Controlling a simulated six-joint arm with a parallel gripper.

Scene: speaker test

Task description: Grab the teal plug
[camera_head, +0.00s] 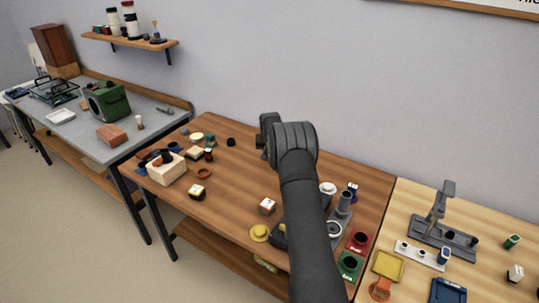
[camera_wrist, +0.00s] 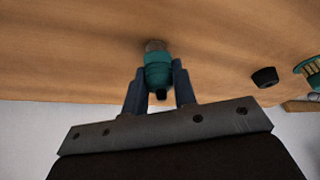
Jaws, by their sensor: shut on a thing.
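The teal plug (camera_wrist: 158,60) shows in the wrist view, with a grey metal-looking end pointing toward the wooden tabletop (camera_wrist: 60,50). My gripper (camera_wrist: 159,72) has one dark finger on each side of the plug and is shut on its teal body. A dark shadow lies by the plug's grey end; I cannot tell whether that end touches the wood. In the head view the plug and my fingertips are hidden behind my arm, over the back part of the brown table (camera_head: 235,175).
A small black cup-like piece (camera_wrist: 265,77) and a teal and yellow piece (camera_wrist: 311,72) lie to the right in the wrist view. The back middle is mostly clear.

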